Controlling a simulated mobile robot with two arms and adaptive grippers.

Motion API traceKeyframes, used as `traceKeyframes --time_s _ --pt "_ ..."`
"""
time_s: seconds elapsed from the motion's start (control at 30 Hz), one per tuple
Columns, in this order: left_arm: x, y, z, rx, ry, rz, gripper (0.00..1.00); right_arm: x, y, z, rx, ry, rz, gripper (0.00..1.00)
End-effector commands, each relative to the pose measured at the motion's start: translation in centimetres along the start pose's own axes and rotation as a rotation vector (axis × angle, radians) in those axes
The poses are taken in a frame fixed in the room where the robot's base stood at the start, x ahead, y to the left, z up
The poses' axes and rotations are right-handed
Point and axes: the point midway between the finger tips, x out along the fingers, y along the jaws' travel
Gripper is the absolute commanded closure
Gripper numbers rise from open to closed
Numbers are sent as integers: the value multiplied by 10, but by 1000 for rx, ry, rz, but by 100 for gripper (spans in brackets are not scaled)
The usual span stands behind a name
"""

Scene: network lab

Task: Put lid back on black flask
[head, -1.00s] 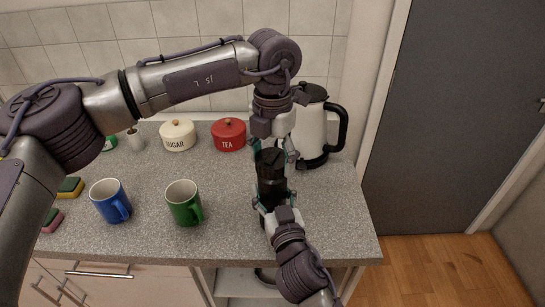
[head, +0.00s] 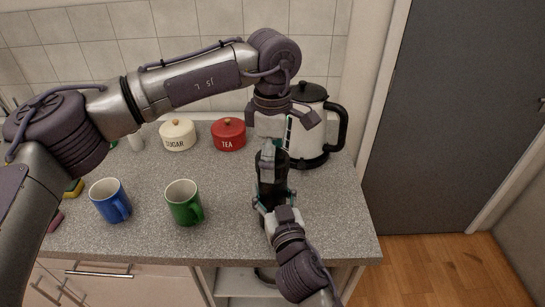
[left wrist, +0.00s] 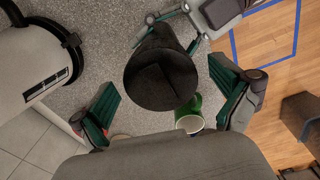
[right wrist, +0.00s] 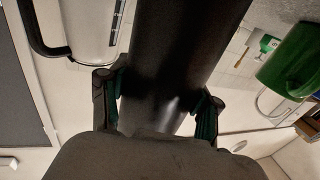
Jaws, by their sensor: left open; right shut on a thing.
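The black flask (head: 271,180) stands upright near the right end of the counter. My right gripper (right wrist: 158,105) is shut around its body from the front. My left gripper (left wrist: 172,92) is open above the flask, pointing down, its fingers apart on either side and not touching it. In the left wrist view, the flask's round dark top (left wrist: 160,80) lies between these fingers. I cannot clearly tell the lid from the body there, and no separate lid shows on the counter or in my left gripper.
A white and black kettle (head: 309,130) stands just behind the flask. A green mug (head: 184,203) and a blue mug (head: 110,201) are to the left. The red tea tin (head: 229,135) and cream sugar tin (head: 177,135) stand at the back. The counter (head: 230,210) between green mug and flask is clear.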

Motion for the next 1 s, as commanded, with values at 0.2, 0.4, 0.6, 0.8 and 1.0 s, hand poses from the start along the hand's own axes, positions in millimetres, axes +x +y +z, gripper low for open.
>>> traceKeyframes --time_s 0.2,0.4,0.6,0.8,1.0 --pt "-2 0 0 0 0 0 0 0 0 -1 1 1 0 100" --pt "-26 1 0 -1 0 3 0 0 0 -1 0 1 0 100" --pt "-70 1 1 -1 0 4 0 0 0 0 0 1 0 100" --pt "-104 1 0 -1 0 2 0 0 0 0 0 1 0 100" --pt "-119 0 0 0 -1 -1 0 0 0 0 0 1 0 100"
